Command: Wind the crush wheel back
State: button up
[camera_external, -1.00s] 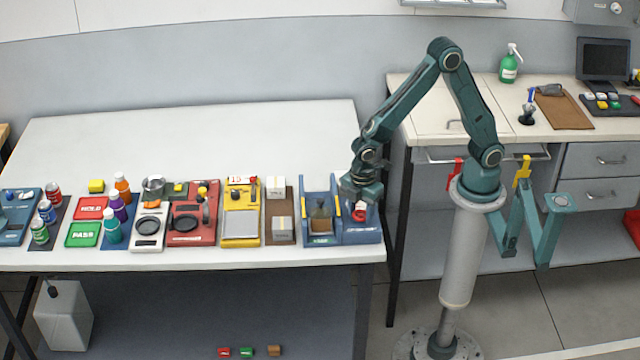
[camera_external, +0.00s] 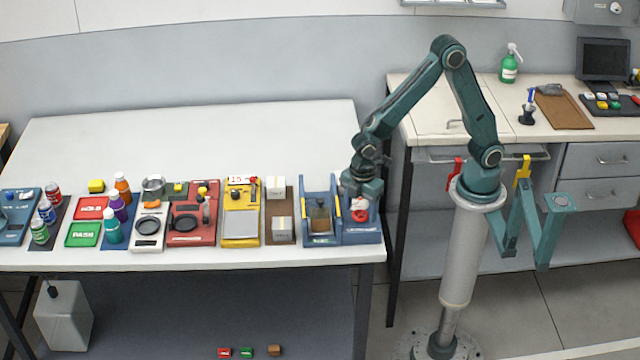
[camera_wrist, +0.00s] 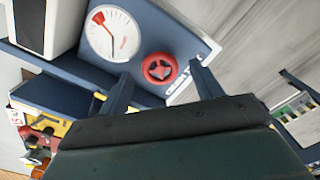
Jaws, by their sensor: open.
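The crush wheel is a small red handwheel with dark gaps between its spokes (camera_wrist: 160,68), on the blue press unit (camera_external: 361,236). It also shows as a red spot just below my gripper in the external view (camera_external: 360,216). My gripper (camera_external: 361,192) is open above the wheel. In the wrist view its two fingers (camera_wrist: 160,80) stand apart, one on each side of the wheel in the picture, with nothing between them that I can see gripped. A round white gauge with a red sector (camera_wrist: 114,34) sits beside the wheel; its exact reading is hard to tell.
The blue press frame with yellow strips (camera_external: 306,205) stands directly left of the wheel, with a brown block (camera_external: 320,218) inside. A brown tray with boxes (camera_external: 268,220) lies further left. The back of the white table (camera_external: 200,140) is clear.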

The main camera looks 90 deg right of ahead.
aim_at(360, 214)
notch_tip(360, 214, up, 13)
jog(key=shift+f, duration=0.2)
dwell(0.3)
dwell(0.3)
jog(key=s+d+r+m+t, duration=0.2)
jog(key=s+d+r+m, duration=0.1)
jog(key=s, duration=0.6)
jog(key=s+d+r+m+t, duration=0.3)
jog(key=s+d+m, duration=0.3)
jog(key=s, duration=0.4)
jog(key=shift+d+t, duration=0.3)
jog(key=shift+d, duration=0.2)
